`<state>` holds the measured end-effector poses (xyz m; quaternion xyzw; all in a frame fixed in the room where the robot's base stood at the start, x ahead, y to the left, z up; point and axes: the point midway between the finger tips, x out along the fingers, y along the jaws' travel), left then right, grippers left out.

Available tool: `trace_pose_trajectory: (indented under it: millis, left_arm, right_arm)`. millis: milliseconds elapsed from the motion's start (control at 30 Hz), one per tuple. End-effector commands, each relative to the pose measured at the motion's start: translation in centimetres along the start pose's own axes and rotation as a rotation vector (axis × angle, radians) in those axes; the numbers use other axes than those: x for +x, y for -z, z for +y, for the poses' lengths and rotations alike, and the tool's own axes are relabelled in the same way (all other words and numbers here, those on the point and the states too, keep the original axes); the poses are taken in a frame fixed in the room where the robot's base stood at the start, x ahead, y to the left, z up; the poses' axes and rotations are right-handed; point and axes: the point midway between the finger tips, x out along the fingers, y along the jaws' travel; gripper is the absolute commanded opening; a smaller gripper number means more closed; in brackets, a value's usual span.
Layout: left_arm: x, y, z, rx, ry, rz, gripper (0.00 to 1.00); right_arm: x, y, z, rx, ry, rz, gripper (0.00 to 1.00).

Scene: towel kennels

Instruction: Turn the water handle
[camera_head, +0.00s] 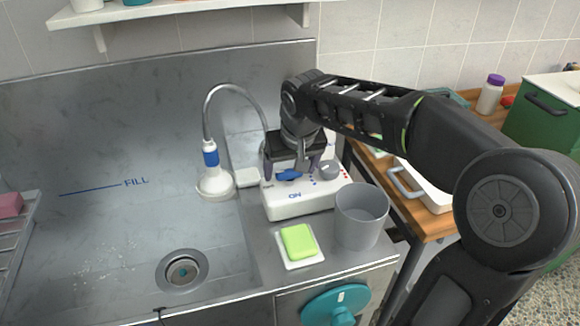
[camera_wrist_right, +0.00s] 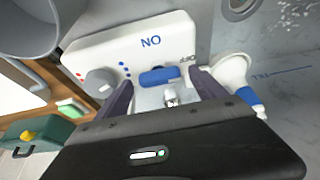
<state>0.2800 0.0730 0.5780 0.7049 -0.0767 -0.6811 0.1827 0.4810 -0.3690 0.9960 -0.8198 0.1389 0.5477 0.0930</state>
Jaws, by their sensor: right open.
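The blue water handle (camera_head: 289,175) sits on top of a white control box (camera_head: 300,208) marked ON, at the right side of the metal sink. In the right wrist view the handle (camera_wrist_right: 159,76) lies crosswise between ON and OFF. My right gripper (camera_head: 290,178) reaches down over the box from the right. Its two fingers are open, one on each side of the handle, and gaps show between them and its ends in the wrist view (camera_wrist_right: 163,80). Whether the fingertips touch the box top is unclear. My left gripper is not in view.
A grey knob (camera_head: 329,169) with red and blue dots stands beside the handle. A grey cup (camera_head: 361,215) and a green sponge (camera_head: 299,241) on a white dish are in front of the box.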

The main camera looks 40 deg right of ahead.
Motion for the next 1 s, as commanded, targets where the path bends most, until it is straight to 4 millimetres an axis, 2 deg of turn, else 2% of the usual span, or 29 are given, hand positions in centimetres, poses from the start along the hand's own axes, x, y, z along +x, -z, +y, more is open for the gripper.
trace_pose_trajectory:
  millis: [167,900,1000]
  left_arm:
    - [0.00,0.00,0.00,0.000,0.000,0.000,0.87]
    - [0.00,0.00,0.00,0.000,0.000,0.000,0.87]
    - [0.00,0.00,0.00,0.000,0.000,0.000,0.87]
  right_arm:
    - [0.00,0.00,0.01,0.000,0.000,0.000,0.80]
    - [-0.04,0.01,0.00,0.000,0.000,0.000,0.20]
    - [-0.05,0.01,0.00,0.000,0.000,0.000,0.18]
